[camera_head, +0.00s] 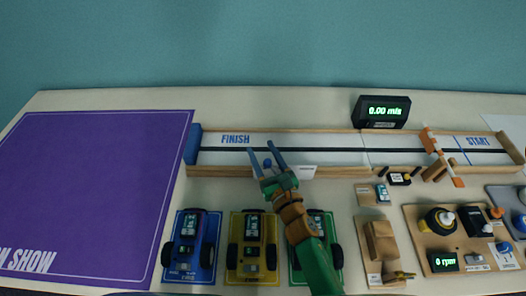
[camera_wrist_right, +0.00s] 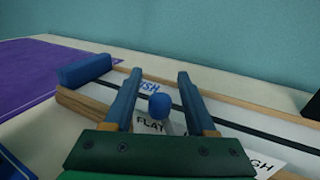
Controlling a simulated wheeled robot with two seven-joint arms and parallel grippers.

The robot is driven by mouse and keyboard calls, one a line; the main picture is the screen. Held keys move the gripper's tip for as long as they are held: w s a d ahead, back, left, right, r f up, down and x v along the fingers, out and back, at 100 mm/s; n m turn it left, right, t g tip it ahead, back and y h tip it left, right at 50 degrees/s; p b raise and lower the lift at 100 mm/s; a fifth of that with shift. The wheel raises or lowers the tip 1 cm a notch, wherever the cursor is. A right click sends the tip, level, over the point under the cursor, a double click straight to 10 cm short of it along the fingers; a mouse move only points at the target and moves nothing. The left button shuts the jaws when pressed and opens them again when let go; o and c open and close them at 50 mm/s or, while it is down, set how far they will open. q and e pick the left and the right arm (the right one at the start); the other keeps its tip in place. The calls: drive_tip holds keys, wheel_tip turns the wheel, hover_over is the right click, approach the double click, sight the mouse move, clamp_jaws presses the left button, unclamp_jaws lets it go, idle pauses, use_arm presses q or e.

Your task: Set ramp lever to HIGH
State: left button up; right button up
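The ramp lever has a round blue knob (camera_wrist_right: 160,105) on a pale stem, in the middle of the right wrist view. A "FLAT" label (camera_wrist_right: 150,124) is just beside the stem, and a partly hidden label ending in "GH" (camera_wrist_right: 262,163) is at lower right. My right gripper (camera_wrist_right: 159,76) is open, with one blue finger on each side of the knob and gaps between. In the head view my right gripper (camera_head: 262,149) is at the track's front side, near FINISH, with the knob (camera_head: 267,164) small between its fingers. My left gripper is out of view.
The long track (camera_head: 340,148) runs across the table's back, with an orange gate (camera_head: 430,141) near START. A speed display (camera_head: 384,111) stands behind it. Blue (camera_head: 190,250) and yellow (camera_head: 246,262) cars, plus a green one under my arm, stand in front. A purple mat (camera_head: 90,190) lies left.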

clamp_jaws()
idle(0.8)
idle(0.4)
